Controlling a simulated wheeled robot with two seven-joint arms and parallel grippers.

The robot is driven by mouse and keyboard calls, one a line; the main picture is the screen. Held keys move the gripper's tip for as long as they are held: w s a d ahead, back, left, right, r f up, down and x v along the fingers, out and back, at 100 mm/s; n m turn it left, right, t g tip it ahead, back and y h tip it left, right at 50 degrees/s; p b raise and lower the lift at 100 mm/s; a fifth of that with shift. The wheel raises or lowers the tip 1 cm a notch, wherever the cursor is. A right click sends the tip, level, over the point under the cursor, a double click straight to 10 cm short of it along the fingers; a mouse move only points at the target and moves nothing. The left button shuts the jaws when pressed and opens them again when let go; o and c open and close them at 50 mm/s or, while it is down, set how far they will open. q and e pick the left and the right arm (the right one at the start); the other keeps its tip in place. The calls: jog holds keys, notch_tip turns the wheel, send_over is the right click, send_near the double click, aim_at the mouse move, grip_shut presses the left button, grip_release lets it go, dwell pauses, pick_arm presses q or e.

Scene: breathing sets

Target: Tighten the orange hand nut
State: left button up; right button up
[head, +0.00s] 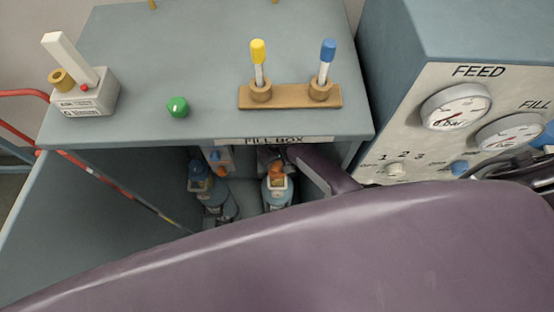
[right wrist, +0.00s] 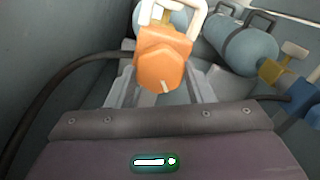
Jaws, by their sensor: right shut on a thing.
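The orange hand nut (right wrist: 163,62) is in the middle of the right wrist view, between the two grey fingers of my right gripper (right wrist: 160,88). The gripper is shut on it. In the head view the orange nut (head: 277,171) shows at the top of a blue-grey cylinder (head: 278,195) inside the fill box (head: 130,127). My right wrist reaches in from the right there, and the fingers are mostly hidden in shadow. My left gripper is not in view.
A second cylinder (head: 204,190) with a blue fitting stands left in the box. A gauge panel (head: 430,85) stands right. A dark hose (right wrist: 50,95) curves along the left.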

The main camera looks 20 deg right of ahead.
aim_at(277, 163)
jog(key=o, duration=1)
jog(key=shift+c, duration=0.2)
jog(key=shift+r+b, duration=0.5)
jog(key=shift+r, duration=3.4)
